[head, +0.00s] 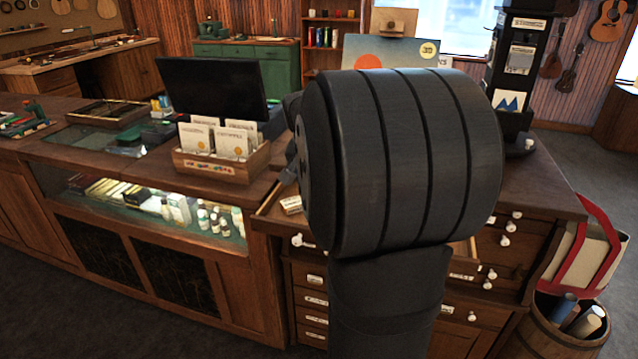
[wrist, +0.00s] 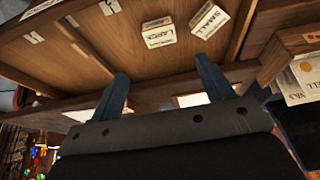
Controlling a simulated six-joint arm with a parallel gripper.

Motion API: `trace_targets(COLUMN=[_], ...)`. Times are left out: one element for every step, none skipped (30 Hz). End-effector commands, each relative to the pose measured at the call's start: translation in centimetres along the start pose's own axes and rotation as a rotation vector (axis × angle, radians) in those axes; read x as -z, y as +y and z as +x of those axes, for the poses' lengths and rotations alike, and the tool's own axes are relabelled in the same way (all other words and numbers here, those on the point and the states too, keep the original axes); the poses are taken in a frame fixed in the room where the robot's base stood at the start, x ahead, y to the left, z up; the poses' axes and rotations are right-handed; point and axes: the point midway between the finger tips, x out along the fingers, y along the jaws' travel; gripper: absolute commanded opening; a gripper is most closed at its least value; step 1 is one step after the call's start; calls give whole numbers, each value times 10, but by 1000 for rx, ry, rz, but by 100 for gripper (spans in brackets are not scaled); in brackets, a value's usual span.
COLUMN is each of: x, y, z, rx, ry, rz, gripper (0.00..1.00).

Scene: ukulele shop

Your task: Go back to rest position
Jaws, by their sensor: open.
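My gripper (wrist: 160,68) shows in the wrist view with its two blue fingers spread apart and nothing between them. Its fingertips are near the front edge of an open wooden drawer (wrist: 110,62). Inside the drawer lie a small box marked SMALL (wrist: 210,20) and another small pale box (wrist: 158,36) beside it. In the head view my own dark arm fills the middle and hides most of the drawer. One pale box (head: 291,205) shows at the drawer's left end.
A wooden card box (head: 215,166) and a dark monitor (head: 210,90) stand on the counter left of my arm. A glass display case (head: 140,195) is below them. A barrel (head: 558,325) and a red-edged bag (head: 590,255) stand at the right. Open floor lies front left.

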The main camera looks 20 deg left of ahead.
Motion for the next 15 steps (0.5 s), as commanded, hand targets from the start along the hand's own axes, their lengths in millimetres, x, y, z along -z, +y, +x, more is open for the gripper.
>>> trace_targets(x=[0, 0, 0, 0, 0, 0, 0, 0, 0, 0, 0, 0, 0, -1, -1], y=[0, 0, 0, 0, 0, 0, 0, 0, 0, 0, 0, 0, 0, 0, 0], z=[0, 0, 0, 0, 0, 0, 1, 2, 4, 6, 9, 14, 19, 24, 30], rx=[0, 0, 0, 0, 0, 0, 0, -1, -1, -1, -1, -2, -2, -2, -2], ry=[0, 0, 0, 0, 0, 0, 0, -1, -1, -2, -2, -2, -3, -4, -4], rz=[0, 0, 0, 0, 0, 0, 0, 0, 0, 0, 0, 0, 0, -1, -1], gripper=[73, 73, 73, 73, 73, 73, 73, 73, 73, 73, 73, 73, 73, 73, 73])
